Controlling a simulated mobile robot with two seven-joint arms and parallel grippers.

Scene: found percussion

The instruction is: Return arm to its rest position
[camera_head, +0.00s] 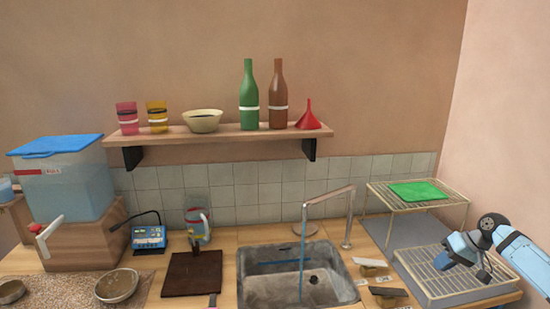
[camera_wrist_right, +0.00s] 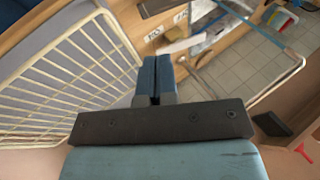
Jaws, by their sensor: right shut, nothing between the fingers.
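My right arm (camera_head: 520,258) comes in from the right edge in the head view. My right gripper (camera_head: 484,274) is over the lower wire rack (camera_head: 435,290) at the right, and its tips are small and hard to make out there. In the right wrist view the two blue fingers of my right gripper (camera_wrist_right: 153,78) lie side by side, shut with nothing between them. White rack wires (camera_wrist_right: 70,65) show to their left. I cannot tell the exact gap to the rack. My left gripper is not in view.
A raised wire rack (camera_head: 450,205) with a green cloth (camera_head: 418,190) stands behind the arm. Left of it are a sink (camera_head: 260,285) with a tall faucet (camera_head: 330,197) and small blocks (camera_head: 388,292). A wall shelf (camera_head: 225,135) holds bottles, cups and a bowl.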

